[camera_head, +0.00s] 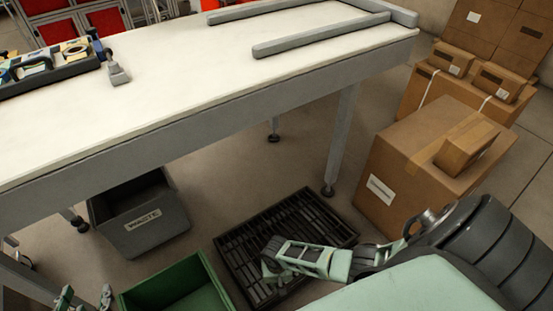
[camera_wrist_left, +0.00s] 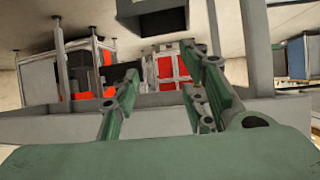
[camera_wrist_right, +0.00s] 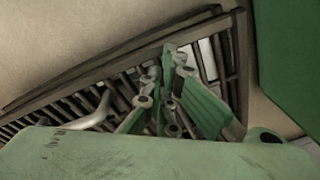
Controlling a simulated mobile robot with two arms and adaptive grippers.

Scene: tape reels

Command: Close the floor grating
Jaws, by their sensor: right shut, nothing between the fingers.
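The floor grating (camera_head: 308,220) is a dark slatted panel in a dark frame on the floor, in front of the table. It looks nearly flat in the head view; I cannot tell whether it sits fully in its frame. Its slats (camera_wrist_right: 70,105) also show in the right wrist view, beside a grey bent bar (camera_wrist_right: 97,115). My right gripper (camera_head: 270,268) is shut and empty over the grating's near left part, hiding some slats; I cannot tell if it touches them. My left gripper (camera_head: 85,297) is open and empty at the bottom left, its fingers apart in the left wrist view (camera_wrist_left: 160,75).
A green bin (camera_head: 190,285) stands close to the grating's left side. A grey waste bin (camera_head: 145,225) is under the table (camera_head: 220,65). A table leg (camera_head: 338,145) stands behind the grating. Cardboard boxes (camera_head: 400,170) stand to its right.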

